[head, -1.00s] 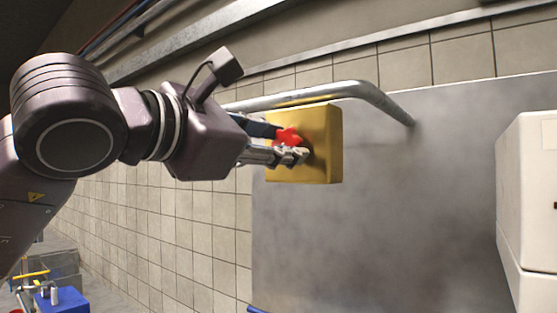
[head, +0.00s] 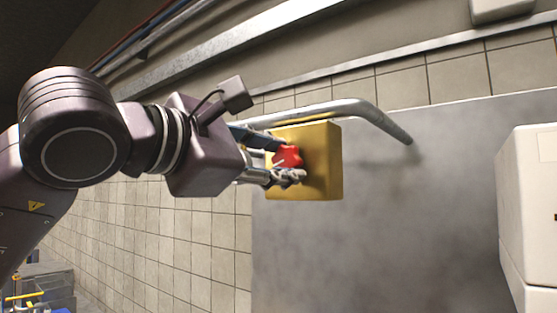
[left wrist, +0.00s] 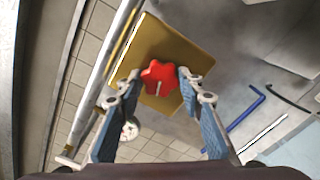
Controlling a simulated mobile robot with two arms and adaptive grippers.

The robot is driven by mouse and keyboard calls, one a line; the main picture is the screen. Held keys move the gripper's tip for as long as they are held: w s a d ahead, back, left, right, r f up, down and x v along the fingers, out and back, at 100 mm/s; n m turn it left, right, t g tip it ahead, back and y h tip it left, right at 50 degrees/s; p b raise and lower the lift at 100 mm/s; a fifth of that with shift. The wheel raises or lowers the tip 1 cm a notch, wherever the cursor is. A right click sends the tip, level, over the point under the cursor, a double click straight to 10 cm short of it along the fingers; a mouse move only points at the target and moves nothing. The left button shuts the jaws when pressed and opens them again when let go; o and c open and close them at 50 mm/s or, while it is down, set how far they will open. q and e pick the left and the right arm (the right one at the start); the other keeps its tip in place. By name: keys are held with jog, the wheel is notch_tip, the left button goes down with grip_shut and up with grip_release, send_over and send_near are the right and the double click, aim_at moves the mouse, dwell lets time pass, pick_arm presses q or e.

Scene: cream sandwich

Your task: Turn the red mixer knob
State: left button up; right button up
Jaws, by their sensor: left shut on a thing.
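The red mixer knob (head: 288,156) is star-shaped and sits on the front of a yellow box (head: 325,175). My left gripper (head: 289,159) is at the knob, with one finger above it and one below it. In the left wrist view the knob (left wrist: 160,77) lies between the two fingertips (left wrist: 158,80), and its face has a short pale mark. The gripper is shut on the knob. The yellow box (left wrist: 185,50) shows behind it. My right gripper is not in view.
A metal pipe (head: 345,106) bends round above the yellow box. A grey metal panel (head: 420,220) lies behind, beside a tiled wall (head: 190,235). A white cabinet (head: 530,190) stands at the right. A blue bar (left wrist: 245,112) shows in the left wrist view.

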pick_arm(q)
jog(key=o, duration=1.2)
jog(key=shift+c, duration=0.2)
jog(key=v, duration=1.2)
jog(key=shift+d, duration=0.1)
